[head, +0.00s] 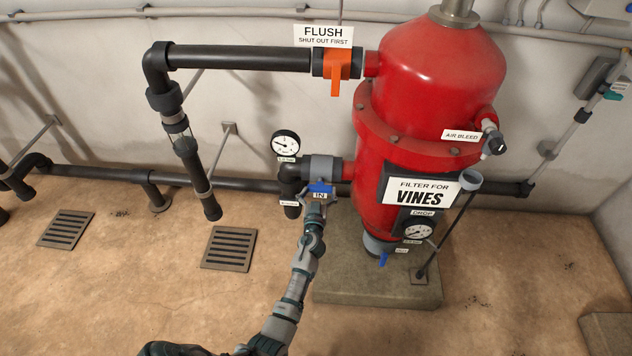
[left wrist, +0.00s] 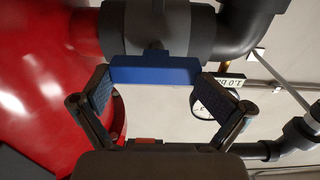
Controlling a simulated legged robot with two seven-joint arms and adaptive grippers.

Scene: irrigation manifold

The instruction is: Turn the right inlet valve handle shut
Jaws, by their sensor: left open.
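The inlet valve has a blue handle (head: 320,188) marked IN, on a grey valve body (head: 322,167) left of the red filter tank (head: 425,90). In the left wrist view the blue handle (left wrist: 155,71) lies crosswise below the grey valve body (left wrist: 157,28). My left gripper (head: 318,204) is at the handle in the head view. In the left wrist view the left gripper (left wrist: 155,78) is open, with one finger near each end of the handle. Whether the pads touch it I cannot tell. My right gripper is out of view.
A pressure gauge (head: 285,144) stands just left of the valve. An orange flush handle (head: 336,70) hangs on the upper pipe. A lower gauge (head: 418,232) and a small blue drain handle (head: 383,259) are at the tank's base. The floor at left is open, with grates (head: 229,249).

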